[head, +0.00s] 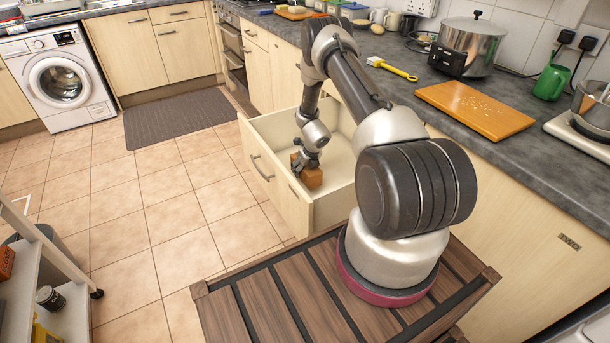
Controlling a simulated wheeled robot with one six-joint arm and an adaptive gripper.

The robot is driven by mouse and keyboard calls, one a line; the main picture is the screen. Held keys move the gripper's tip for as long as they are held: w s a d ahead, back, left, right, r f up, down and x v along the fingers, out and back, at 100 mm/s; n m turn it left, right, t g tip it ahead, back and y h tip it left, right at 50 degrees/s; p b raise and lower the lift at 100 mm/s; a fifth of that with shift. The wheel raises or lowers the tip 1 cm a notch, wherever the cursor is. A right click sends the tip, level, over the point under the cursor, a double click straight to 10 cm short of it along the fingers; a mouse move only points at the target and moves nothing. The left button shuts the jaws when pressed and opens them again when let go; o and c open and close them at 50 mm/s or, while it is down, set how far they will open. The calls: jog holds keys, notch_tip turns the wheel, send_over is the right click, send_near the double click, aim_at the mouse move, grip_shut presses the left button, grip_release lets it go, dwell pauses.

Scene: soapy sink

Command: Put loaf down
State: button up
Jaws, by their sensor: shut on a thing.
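The loaf (311,178) is a small brown block inside the open drawer (268,133). My gripper (307,164) points down into the drawer and is shut on the loaf. The fingers and the wrist hide part of the loaf's top. The loaf is near the drawer's front wall. I cannot tell whether its underside touches the drawer floor. The rest of the drawer's visible inside is pale and looks bare.
A white trolley (62,290) stands at lower left. The tiled floor (150,215) between is clear.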

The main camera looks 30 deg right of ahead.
jog(key=shift+f, duration=1.75)
jog(key=o, duration=1.4)
jog(key=shift+s+f, duration=0.1)
